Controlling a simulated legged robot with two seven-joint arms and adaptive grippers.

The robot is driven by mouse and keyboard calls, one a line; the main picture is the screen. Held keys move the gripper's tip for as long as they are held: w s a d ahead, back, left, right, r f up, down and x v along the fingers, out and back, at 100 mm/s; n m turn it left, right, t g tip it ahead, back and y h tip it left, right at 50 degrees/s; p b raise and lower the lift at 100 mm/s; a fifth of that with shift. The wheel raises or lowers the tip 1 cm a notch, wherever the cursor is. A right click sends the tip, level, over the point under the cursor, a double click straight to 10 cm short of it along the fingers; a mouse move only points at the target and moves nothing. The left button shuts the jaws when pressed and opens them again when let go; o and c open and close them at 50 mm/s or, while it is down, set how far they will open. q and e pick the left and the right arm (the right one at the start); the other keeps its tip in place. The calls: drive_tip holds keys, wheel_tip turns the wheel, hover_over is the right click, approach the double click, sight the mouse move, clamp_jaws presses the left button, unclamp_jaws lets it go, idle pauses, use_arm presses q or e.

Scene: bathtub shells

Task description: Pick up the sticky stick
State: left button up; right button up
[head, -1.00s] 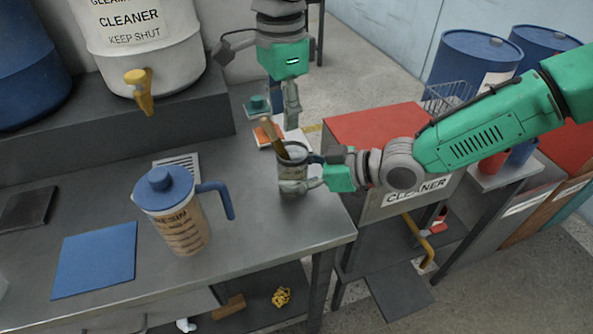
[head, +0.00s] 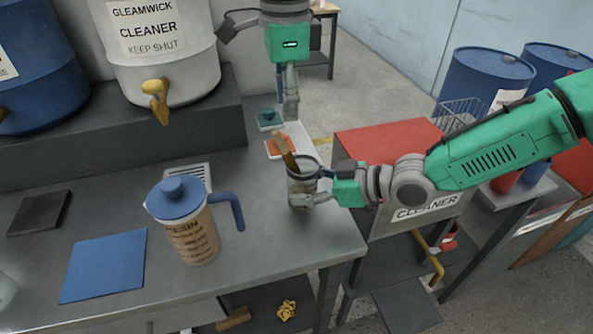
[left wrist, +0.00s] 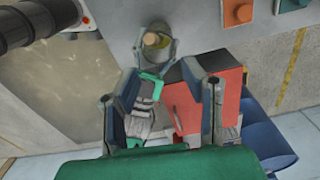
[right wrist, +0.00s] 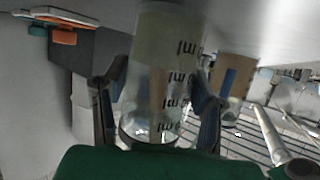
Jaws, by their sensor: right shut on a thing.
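The wooden stick (head: 283,149) leans in a clear measuring cup (head: 300,185), its upper end above the rim. In the left wrist view I look down into the cup (left wrist: 157,52), with the tan stick (left wrist: 152,40) seen nearly end-on. My right gripper (head: 314,191) is shut around the cup from the right, at the bench's right end. In the right wrist view the cup's marked wall (right wrist: 158,80) stands between the fingers. My left gripper (head: 290,108) is beyond the cup, apart from the stick, with open, empty fingers in the left wrist view (left wrist: 158,82).
A blue-lidded resin jug (head: 190,228) stands left of the cup, with a blue mat (head: 104,265) beside it. An orange block (head: 280,146) and a teal-topped block (head: 269,119) lie behind the cup. A white cleaner drum (head: 155,60) stands at the back. A red-topped cabinet (head: 385,145) is right.

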use_arm(q)
hover_over(288, 166)
drive_tip(key=w, duration=0.1)
wheel_tip(288, 166, down, 6)
drive_tip(key=shift+w+f, duration=0.1)
drive_tip(key=shift+s+f, duration=0.15)
drive_tip(key=shift+f, duration=1.2)
drive_tip(key=shift+s+f, duration=0.15)
drive_tip(key=shift+f, duration=1.15)
clamp_jaws()
